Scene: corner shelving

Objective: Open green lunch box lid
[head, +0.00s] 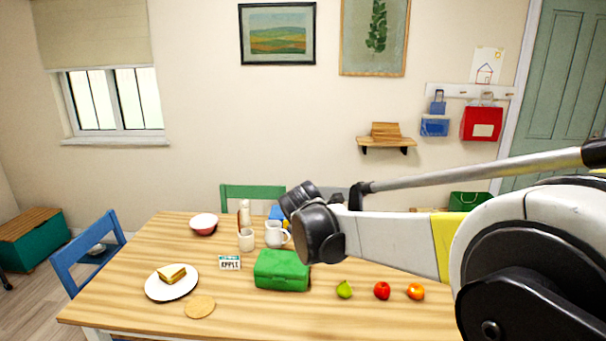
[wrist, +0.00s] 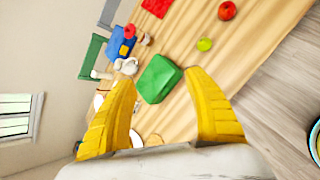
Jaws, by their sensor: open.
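The green lunch box (head: 282,271) sits on the wooden table, and its lid looks closed. In the wrist view the lunch box (wrist: 158,79) lies beyond and between my two yellow fingers. My gripper (wrist: 165,78) is open with nothing between its fingers, apart from the box. In the head view my arm reaches in from the right above the table, and the fingers are hidden there.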

